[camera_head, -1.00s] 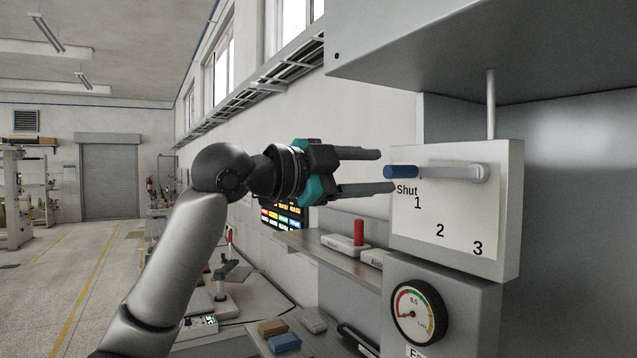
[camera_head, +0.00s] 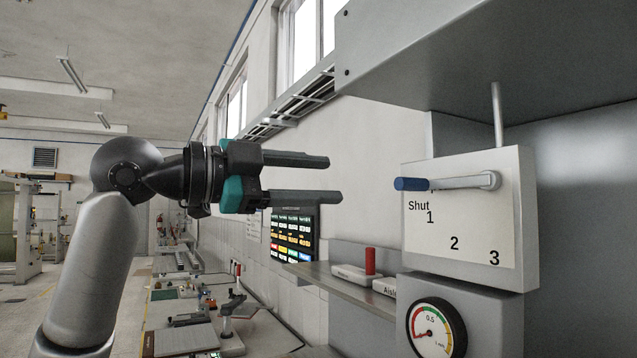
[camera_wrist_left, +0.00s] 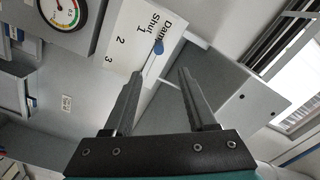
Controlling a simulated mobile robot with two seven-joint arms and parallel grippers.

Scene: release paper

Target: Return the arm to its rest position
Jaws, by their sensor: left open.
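My left gripper (camera_head: 335,179) is open and empty, with its two dark fingers pointing right. It hangs in the air left of a grey lever with a blue tip (camera_head: 412,184), and a clear gap lies between them. The lever sits level on a white panel (camera_head: 470,245) marked Shut, 1, 2 and 3, with its tip just above Shut. In the left wrist view the open fingers (camera_wrist_left: 157,82) show in front of the panel (camera_wrist_left: 128,42), and the blue tip (camera_wrist_left: 159,47) is beyond them. My right gripper is not in view.
A round gauge (camera_head: 436,330) sits below the panel. A shelf (camera_head: 340,288) with a red-handled item (camera_head: 370,262) juts out below and right of my gripper. A grey hood (camera_head: 490,50) overhangs the panel. A lit screen (camera_head: 293,235) is on the wall behind. Open floor lies left.

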